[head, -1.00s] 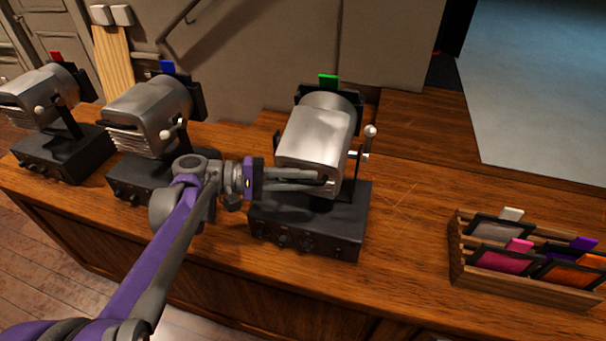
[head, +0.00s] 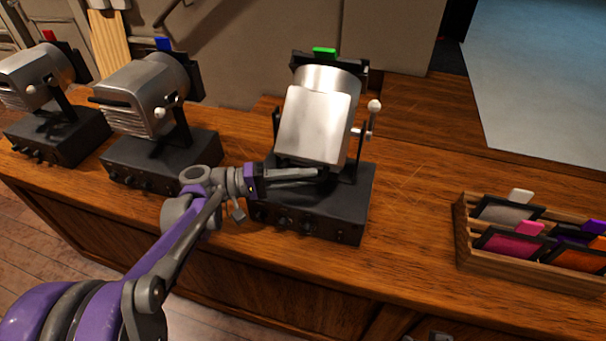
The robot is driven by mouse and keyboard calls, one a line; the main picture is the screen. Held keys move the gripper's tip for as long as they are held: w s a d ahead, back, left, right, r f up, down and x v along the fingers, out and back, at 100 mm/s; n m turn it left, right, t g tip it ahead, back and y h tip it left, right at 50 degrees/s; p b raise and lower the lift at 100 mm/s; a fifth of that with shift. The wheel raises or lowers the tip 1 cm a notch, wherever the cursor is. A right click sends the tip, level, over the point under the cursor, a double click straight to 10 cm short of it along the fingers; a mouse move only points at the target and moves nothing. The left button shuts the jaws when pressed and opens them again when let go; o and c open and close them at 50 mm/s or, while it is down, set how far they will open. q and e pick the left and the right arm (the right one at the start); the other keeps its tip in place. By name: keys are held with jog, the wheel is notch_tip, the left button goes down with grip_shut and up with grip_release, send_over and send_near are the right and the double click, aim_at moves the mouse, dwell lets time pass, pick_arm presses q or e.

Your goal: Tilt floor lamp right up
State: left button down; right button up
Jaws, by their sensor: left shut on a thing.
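Three silver stage lamps on black control boxes stand in a row on the wooden desk (head: 420,225). The right lamp (head: 313,125) carries a green filter tab (head: 324,52); its head is tilted on its bracket, and its flat silver face shows broadly. My left gripper (head: 318,173) reaches in from the left, just above the lamp's black box (head: 312,212). Its fingers are shut on the lower edge of this lamp's head; the exact contact is hard to see. My right gripper is not in view.
The lamp with a blue tab (head: 150,95) and the lamp with a red tab (head: 40,75) stand to the left. A wooden rack (head: 530,272) of coloured filters sits at the right. The desk between rack and right lamp is clear.

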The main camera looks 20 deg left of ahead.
pick_arm(q)
jog(key=shift+w+f, duration=0.1)
jog(key=shift+f, duration=0.4)
dwell(0.3)
jog(key=c, duration=1.1)
grip_release()
jog(key=shift+w, duration=0.1)
jog(key=v, duration=1)
jog(key=shift+a, duration=0.35)
